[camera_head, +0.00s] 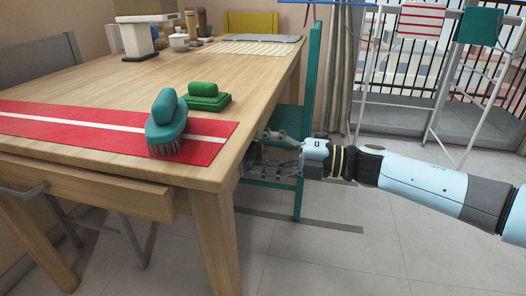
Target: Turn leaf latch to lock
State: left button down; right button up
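My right gripper (254,154) comes in from the right and is at the right side edge of the wooden table (130,72), just behind its front right corner. Its two fingers are spread apart, one above the other, and point left toward the edge. I see nothing held between them. I cannot make out a leaf latch; the underside of the table is hidden. My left gripper is not in view.
A teal chair (312,80) stands close behind my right gripper. A drawer (90,182) is pulled out slightly at the front.

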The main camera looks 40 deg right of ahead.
jog(key=v, duration=1.2)
jog(key=shift+a, duration=0.1)
